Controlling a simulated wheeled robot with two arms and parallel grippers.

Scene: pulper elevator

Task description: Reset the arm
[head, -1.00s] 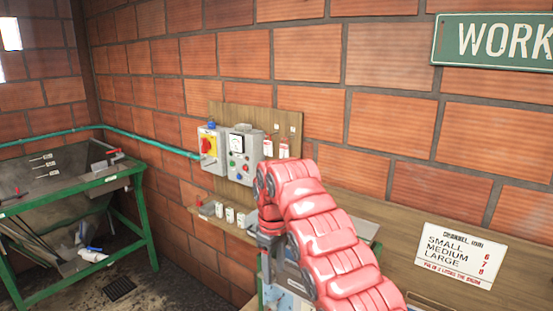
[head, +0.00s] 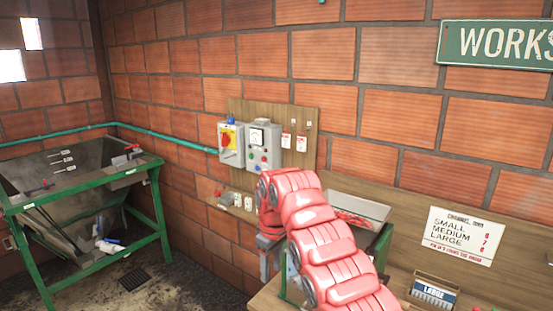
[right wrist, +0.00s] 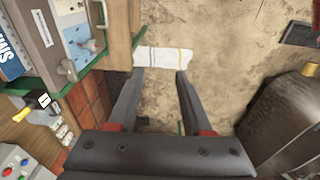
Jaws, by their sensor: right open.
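My right arm (head: 325,245), in red padded segments, reaches up from the bottom of the head view and bends down at its top. The grey wrist (head: 270,245) points downward in front of the wall, and the fingertips cannot be made out there. In the right wrist view my right gripper (right wrist: 163,75) is open, its two dark fingers apart. A white striped cloth (right wrist: 163,57) shows just beyond the fingertips; I cannot tell how far below it lies. Nothing is visibly held. My left gripper is out of view.
A control box (head: 263,147) and a switch box (head: 231,143) hang on a wooden board. A shallow tray (head: 357,210) stands right behind my arm. A green-framed hopper (head: 75,192) is at the left. Floor (right wrist: 230,35) is open beyond the gripper in the wrist view.

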